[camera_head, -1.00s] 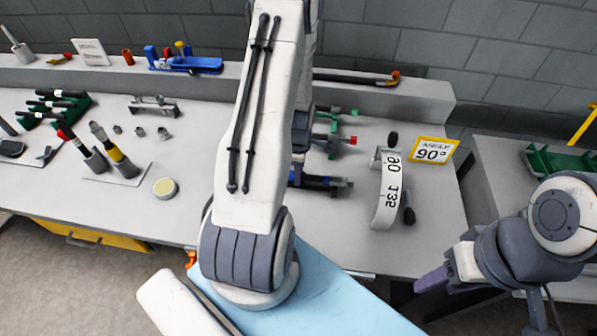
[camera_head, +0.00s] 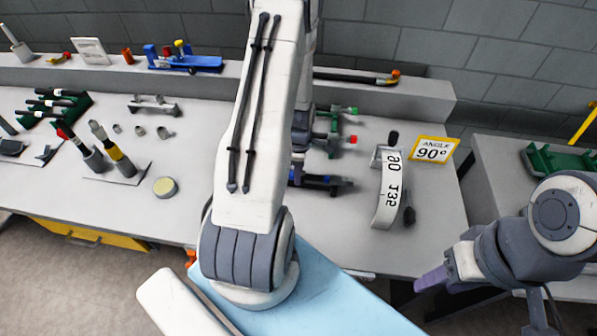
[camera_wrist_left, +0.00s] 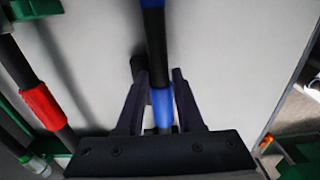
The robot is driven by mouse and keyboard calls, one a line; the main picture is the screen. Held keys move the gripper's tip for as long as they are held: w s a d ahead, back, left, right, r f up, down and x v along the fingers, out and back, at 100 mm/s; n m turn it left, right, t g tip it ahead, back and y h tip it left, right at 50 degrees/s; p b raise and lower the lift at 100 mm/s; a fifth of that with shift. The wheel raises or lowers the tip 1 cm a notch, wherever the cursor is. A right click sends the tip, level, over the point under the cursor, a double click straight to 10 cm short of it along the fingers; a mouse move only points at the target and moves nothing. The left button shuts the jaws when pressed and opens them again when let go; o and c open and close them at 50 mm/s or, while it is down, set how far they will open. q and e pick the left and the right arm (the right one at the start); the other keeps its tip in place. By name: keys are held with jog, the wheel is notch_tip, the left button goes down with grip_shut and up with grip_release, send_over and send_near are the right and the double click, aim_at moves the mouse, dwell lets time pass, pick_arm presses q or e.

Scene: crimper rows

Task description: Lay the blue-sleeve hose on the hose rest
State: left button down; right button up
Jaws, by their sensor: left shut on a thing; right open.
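The blue-sleeve hose (camera_wrist_left: 155,45) is black with blue parts and runs up the middle of the left wrist view. My left gripper (camera_wrist_left: 160,95) is shut on it, its dark fingers on either side of the blue sleeve (camera_wrist_left: 162,112). In the head view my forearm hides this gripper; a dark hose with blue (camera_head: 325,182) shows just right of it. I cannot tell whether the hose is clear of the bench. A grey two-post bracket (camera_head: 155,106), seemingly the hose rest, stands empty on the bench at left. My right gripper (camera_head: 432,279) is open at lower right, away from the hoses.
A red-sleeve hose (camera_wrist_left: 42,106) lies beside the held one. A curved angle gauge (camera_head: 390,190) and a yellow 90° sign (camera_head: 433,150) stand to the right. Left are a green rack (camera_head: 72,107), upright tools (camera_head: 118,158) and a round tin (camera_head: 165,186).

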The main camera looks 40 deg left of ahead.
pick_arm(q)
jog(key=shift+f, duration=0.1)
dwell(0.3)
jog(key=shift+c, duration=2.3)
grip_release()
notch_tip(320, 180, up, 10)
jog(key=b, duration=0.1)
jog(key=shift+r, duration=0.25)
